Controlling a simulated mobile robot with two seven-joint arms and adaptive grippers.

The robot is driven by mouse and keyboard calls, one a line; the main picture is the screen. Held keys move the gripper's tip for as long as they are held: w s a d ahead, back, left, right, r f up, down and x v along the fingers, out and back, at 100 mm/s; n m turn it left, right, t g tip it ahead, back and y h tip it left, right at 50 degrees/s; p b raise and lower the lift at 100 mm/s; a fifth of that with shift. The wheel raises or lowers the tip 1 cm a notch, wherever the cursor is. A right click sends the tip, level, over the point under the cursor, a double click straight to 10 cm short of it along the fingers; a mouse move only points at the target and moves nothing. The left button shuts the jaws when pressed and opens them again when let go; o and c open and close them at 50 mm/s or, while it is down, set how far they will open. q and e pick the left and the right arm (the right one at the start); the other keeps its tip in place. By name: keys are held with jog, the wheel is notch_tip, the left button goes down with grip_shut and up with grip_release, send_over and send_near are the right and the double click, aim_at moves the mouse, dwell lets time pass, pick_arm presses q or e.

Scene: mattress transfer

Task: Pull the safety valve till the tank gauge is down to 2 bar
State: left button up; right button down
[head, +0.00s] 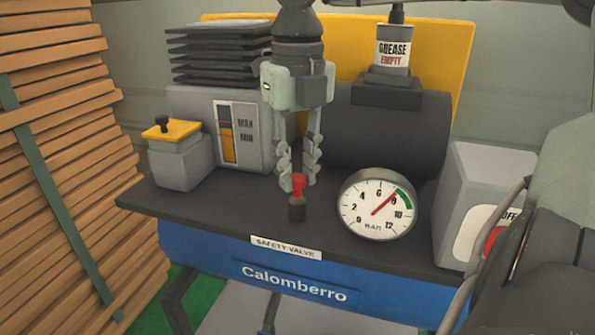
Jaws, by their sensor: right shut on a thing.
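The safety valve is a red knob (298,182) on a short dark stem (297,209), standing upright behind the "SAFETY VALVE" label (286,248). My right gripper (298,180) comes down from above, its fingers shut on the red knob. The round white tank gauge (377,204) is just right of the valve. Its red needle points up and right, at about 8 bar, near the start of the green band. My left gripper is not in view.
A dark tank (390,130) bearing a grease can (393,57) is behind. An oil-level box (235,125) and yellow-lidded box (178,152) stand left; a grey switch box (483,205) with a red button stands right. Stacked wooden slats (55,160) are far left.

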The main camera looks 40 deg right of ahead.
jog(key=shift+r, duration=0.45)
jog(key=c, duration=1.3)
grip_release()
notch_tip(320, 180, up, 12)
